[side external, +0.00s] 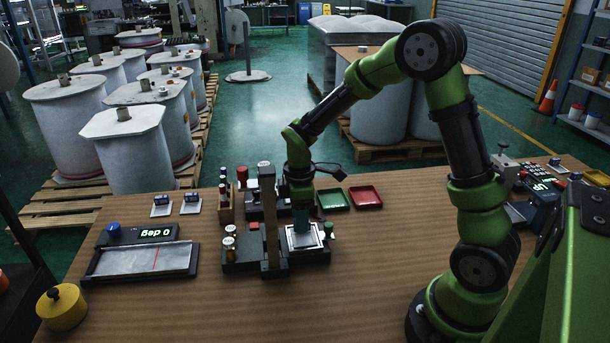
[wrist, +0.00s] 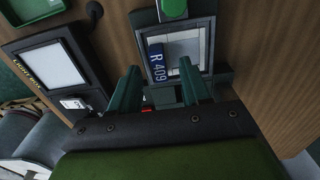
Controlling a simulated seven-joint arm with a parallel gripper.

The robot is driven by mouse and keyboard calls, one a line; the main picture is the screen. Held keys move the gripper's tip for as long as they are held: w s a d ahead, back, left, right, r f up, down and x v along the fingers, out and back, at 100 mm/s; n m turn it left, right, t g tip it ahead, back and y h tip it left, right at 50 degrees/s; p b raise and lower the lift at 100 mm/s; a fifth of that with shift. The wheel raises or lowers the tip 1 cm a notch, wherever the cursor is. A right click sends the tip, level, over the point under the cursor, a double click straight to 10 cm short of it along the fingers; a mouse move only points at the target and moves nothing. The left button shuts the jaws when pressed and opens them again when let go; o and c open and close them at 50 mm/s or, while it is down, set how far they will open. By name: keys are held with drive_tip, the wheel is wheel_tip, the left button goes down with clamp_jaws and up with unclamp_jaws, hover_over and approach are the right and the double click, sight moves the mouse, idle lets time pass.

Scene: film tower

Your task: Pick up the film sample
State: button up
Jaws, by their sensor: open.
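The film sample appears to be a pale square sheet (wrist: 187,53) with a dark blue "R 409" label along its left edge. It lies in a dark square frame, and in the side view a pale square (side external: 304,240) shows on the dark bench device. My gripper (wrist: 158,78) is open, with its two green fingers spread and nothing seen between them. In the wrist view the fingertips overlap the sheet's near side. In the side view my gripper (side external: 301,222) points down just above the device. The gap between fingertips and sheet cannot be told.
A dark upright post (side external: 269,215) stands close left of my gripper. A green tray (side external: 333,199) and a red tray (side external: 366,197) lie behind right. A light box (wrist: 48,62) shows in the wrist view. The wooden bench right of the device is clear.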

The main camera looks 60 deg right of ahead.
drive_tip(key=shift+f, duration=0.6)
clamp_jaws()
drive_tip(key=shift+r, duration=0.1)
